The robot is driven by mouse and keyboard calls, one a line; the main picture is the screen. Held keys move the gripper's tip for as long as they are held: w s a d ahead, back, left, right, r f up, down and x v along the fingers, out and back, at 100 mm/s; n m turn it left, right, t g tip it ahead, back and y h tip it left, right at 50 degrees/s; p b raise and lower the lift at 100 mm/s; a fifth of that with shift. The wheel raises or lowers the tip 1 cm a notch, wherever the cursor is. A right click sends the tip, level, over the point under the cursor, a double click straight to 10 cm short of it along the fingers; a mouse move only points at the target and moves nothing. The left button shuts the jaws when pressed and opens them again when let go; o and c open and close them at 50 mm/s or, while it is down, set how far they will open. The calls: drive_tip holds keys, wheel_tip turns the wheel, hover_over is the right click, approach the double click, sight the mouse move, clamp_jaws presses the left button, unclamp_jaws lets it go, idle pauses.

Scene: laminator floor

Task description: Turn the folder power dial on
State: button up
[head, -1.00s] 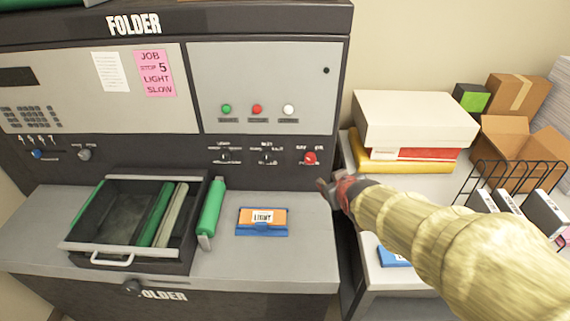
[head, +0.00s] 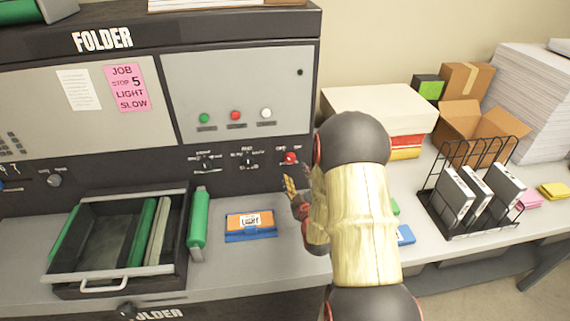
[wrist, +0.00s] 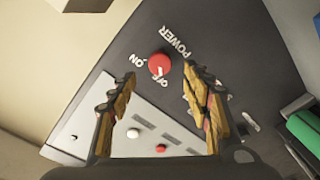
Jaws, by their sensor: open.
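The red power dial (head: 290,158) is at the lower right of the folder's dark control strip (head: 262,172). In the wrist view the dial (wrist: 159,64) sits on a dark panel lettered POWER, ON and OFF. A white mark on the dial appears to face the OFF lettering. My gripper (head: 298,180) is open and empty, just below and right of the dial in the head view. In the wrist view the dial appears between and beyond the open fingertips (wrist: 159,76), with no visible contact.
On the folder's ledge are an open drawer tray (head: 100,285), a green roller (head: 198,220) and a LIGHT card (head: 250,225). Several other knobs and three buttons are left of the dial. The right-hand table holds boxes (head: 375,108), a wire rack (head: 470,200) and paper stacks.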

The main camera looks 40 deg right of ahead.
sight(291, 160)
drive_tip(key=x, duration=0.6)
drive_tip(key=shift+w+d, duration=0.2)
drive_tip(key=shift+w, duration=0.2)
drive_tip(key=shift+c, duration=0.7)
drive_tip(key=c, duration=1)
